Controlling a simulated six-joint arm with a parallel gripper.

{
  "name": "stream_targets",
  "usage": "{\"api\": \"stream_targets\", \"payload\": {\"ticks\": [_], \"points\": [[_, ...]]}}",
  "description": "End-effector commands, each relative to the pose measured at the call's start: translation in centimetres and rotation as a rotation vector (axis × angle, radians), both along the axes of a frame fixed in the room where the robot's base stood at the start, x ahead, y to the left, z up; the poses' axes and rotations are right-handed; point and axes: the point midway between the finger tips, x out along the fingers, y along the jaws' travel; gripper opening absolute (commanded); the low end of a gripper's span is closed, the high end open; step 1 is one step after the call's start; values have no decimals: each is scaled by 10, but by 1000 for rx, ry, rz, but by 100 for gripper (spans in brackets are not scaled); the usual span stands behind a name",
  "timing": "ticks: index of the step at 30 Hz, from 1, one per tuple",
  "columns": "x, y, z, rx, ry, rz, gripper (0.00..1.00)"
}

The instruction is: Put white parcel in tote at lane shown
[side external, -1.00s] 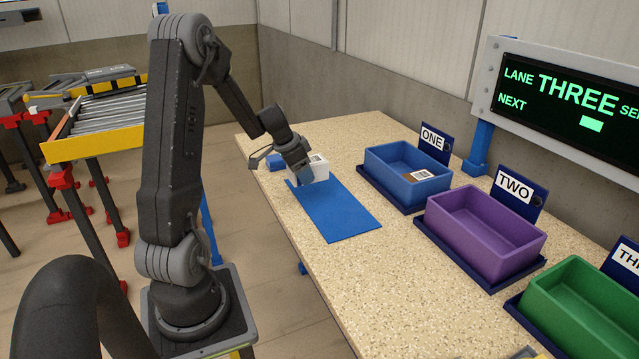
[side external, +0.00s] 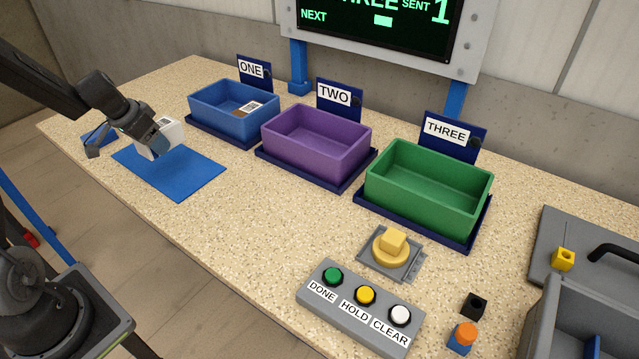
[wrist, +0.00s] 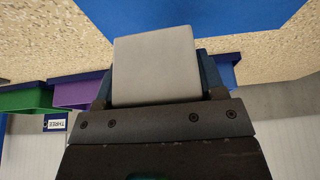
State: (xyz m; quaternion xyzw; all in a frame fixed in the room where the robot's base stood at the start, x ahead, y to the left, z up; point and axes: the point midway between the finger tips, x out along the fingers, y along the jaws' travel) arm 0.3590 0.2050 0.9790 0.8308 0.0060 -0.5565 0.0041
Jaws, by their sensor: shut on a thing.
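The white parcel (side external: 165,138) is in my gripper (side external: 146,146), above the far left part of the blue mat (side external: 180,178). In the wrist view the parcel (wrist: 156,68) sits between both fingers, with the mat (wrist: 200,12) beyond it. The purple tote (side external: 310,148) at lane TWO looks empty. The green tote (side external: 420,205) at lane THREE looks empty. The screen (side external: 385,22) is partly cut off in this view; it shows NEXT with a white mark and SENT 1.
A button box (side external: 360,308) reads DONE, HOLD and CLEAR. A yellow knob (side external: 391,245) stands behind it. Small blocks (side external: 473,304) and a grey bin (side external: 590,320) are at the right. The table between mat and button box is clear.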

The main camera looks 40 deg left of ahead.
Motion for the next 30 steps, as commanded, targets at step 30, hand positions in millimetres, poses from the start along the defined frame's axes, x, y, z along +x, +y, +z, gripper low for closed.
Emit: {"api": "stream_targets", "payload": {"ticks": [30], "points": [[172,-232,31,1,-5,-115,36]]}}
